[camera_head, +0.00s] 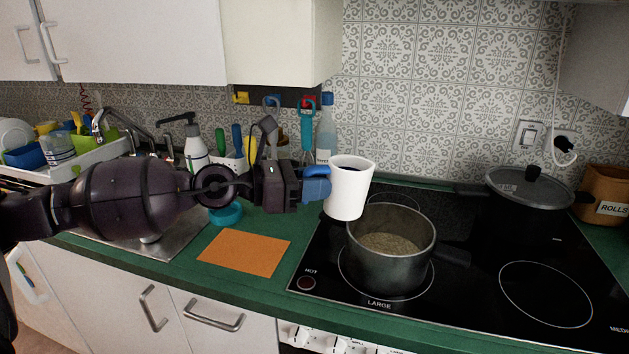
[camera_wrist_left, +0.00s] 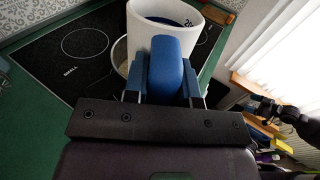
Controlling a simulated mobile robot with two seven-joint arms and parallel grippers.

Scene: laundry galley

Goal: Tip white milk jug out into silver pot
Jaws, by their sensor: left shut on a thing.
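The white milk jug (camera_head: 350,190) is held up beside and slightly above the silver pot, close to upright. Its blue handle (camera_head: 316,184) is in my left gripper (camera_head: 303,187), which is shut on it. In the left wrist view the jug (camera_wrist_left: 142,33) and the blue handle (camera_wrist_left: 168,70) fill the space between the fingers (camera_wrist_left: 166,95). The silver pot (camera_head: 385,268) stands on the front left ring of the black hob, with something grainy and brownish inside. The jug hides part of the pot's far left rim.
The black hob (camera_head: 470,275) has a lidded dark pan (camera_head: 527,190) at the back right. An orange mat (camera_head: 244,252) lies on the green counter. Bottles, utensils and a sink are at the left. The front right ring is clear.

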